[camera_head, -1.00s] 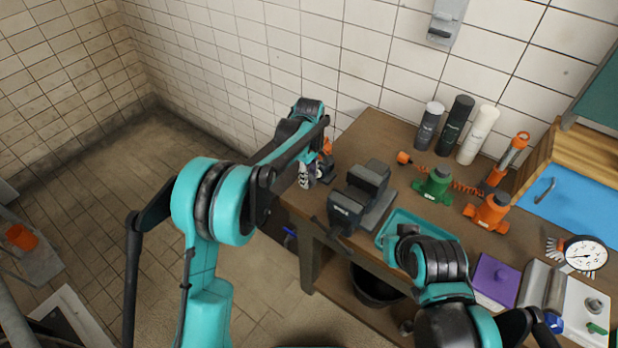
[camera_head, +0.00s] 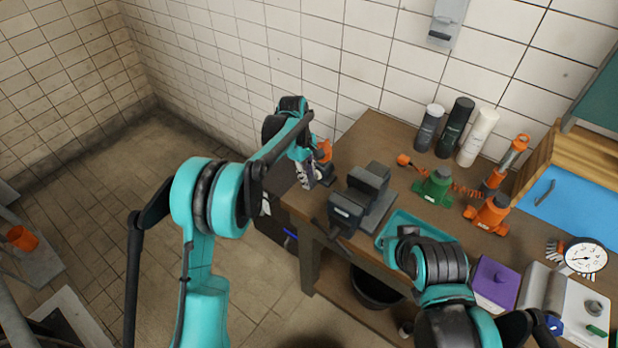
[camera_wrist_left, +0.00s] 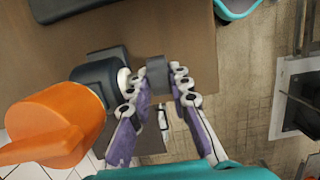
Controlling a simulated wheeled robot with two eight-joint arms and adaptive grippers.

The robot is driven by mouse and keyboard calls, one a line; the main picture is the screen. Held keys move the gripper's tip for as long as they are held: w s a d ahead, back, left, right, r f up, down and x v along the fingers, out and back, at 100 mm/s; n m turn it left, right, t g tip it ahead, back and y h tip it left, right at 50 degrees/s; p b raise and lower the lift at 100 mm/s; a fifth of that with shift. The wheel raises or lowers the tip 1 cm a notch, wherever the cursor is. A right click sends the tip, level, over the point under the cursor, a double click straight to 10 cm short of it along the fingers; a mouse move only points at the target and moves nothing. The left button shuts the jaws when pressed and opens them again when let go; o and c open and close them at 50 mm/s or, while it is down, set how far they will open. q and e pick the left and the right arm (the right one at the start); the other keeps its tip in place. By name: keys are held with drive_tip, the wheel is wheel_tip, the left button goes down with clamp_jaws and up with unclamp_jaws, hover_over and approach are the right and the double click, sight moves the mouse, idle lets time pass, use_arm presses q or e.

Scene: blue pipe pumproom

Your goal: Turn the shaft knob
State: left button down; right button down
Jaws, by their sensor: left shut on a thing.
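The shaft knob (camera_wrist_left: 157,78) is a short dark grey cylinder between my left fingertips in the left wrist view. My left gripper (camera_wrist_left: 156,84), with white and purple fingers, is shut on it, one finger on each side. In the head view my left gripper (camera_head: 306,174) is at the bench's left end, next to the small orange part (camera_head: 325,150). The knob is hard to make out there. My right gripper is not seen.
A black vise (camera_head: 362,197) stands just right of my left gripper. Further right are a teal tray (camera_head: 385,236), a green fitting (camera_head: 437,188), an orange fitting (camera_head: 490,213), several cylinders (camera_head: 460,127) and a gauge (camera_head: 585,257).

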use_arm(q)
drive_tip(key=shift+w+a+f+g+h+b, duration=0.1)
drive_tip(key=shift+w+a+g+h+b, duration=0.1)
drive_tip(key=shift+g+h, duration=0.65)
drive_tip(key=shift+w+a+f+g+h+b, duration=0.15)
drive_tip(key=shift+g+h, duration=0.4)
drive_tip(key=shift+h, duration=0.5)
drive_tip(key=shift+s, duration=0.15)
drive_tip(key=c, duration=1.7)
unclamp_jaws()
drive_tip(key=shift+r, duration=0.15)
drive_tip(key=v, duration=1.2)
